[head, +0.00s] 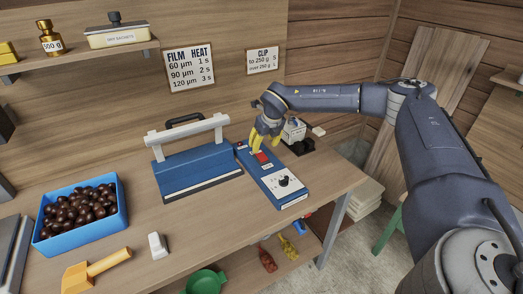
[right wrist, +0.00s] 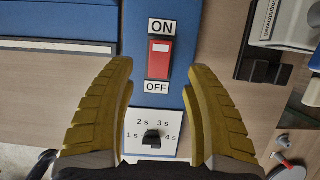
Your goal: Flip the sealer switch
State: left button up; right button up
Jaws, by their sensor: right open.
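The red rocker switch (head: 262,157) sits on the blue sealer control box (head: 292,200). In the right wrist view the switch (right wrist: 159,66) lies between an ON label at the top and an OFF label at the bottom, with a white mark at its ON end. I cannot tell which end is pressed in. My right gripper (head: 256,142) is open and empty above the switch end of the box. In the right wrist view its yellow fingers (right wrist: 160,72) flank the switch, apart from it; contact with the box is unclear. My left gripper is out of view.
A timer knob (right wrist: 153,137) with second marks sits below the switch. The blue sealer (head: 197,172) with a white bar stands left of the box.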

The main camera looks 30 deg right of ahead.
jog(key=shift+v, duration=2.6)
